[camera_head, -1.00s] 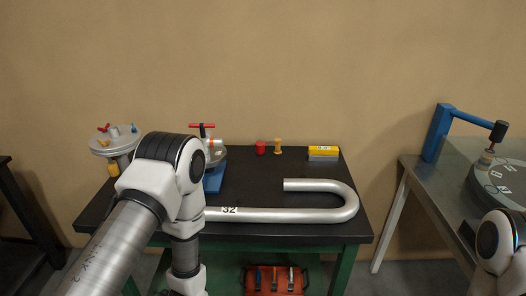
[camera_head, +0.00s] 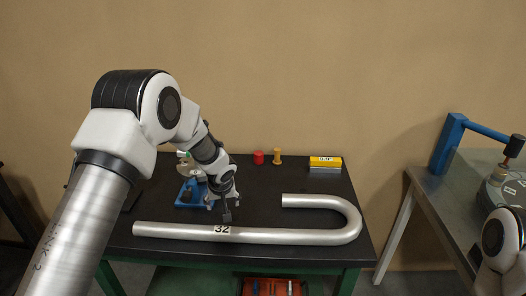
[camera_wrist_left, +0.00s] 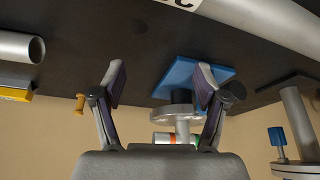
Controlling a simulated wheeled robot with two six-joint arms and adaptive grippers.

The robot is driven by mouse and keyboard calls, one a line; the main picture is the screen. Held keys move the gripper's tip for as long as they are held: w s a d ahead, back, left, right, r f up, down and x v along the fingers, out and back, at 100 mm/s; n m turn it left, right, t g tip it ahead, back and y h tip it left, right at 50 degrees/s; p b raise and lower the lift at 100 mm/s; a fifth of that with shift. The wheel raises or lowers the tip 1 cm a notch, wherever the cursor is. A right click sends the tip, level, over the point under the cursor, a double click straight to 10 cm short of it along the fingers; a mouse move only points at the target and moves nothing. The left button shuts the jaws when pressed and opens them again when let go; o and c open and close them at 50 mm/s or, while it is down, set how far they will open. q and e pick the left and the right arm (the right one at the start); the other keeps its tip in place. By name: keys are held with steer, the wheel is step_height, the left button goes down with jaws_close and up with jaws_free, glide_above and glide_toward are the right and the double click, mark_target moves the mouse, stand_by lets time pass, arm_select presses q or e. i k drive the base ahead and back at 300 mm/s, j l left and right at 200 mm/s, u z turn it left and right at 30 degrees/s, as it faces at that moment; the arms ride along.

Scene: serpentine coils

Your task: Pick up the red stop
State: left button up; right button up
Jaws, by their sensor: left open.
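My left gripper (camera_head: 219,209) is open and empty above the table, left of the red stop and nearer the front, close to the bent pipe's lower run. Its two spread fingers show in the left wrist view (camera_wrist_left: 160,76). My right gripper is out of view.
A silver J-bent pipe (camera_head: 290,236) marked 32 lies along the table's front. A yellow and grey block (camera_head: 325,164) sits at the back right. A blue-based fixture (camera_head: 190,194) stands behind my left gripper. A metal table (camera_head: 440,190) with a blue arm is at right.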

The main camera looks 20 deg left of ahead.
mark_target(258, 156)
steer(key=i, duration=1.2)
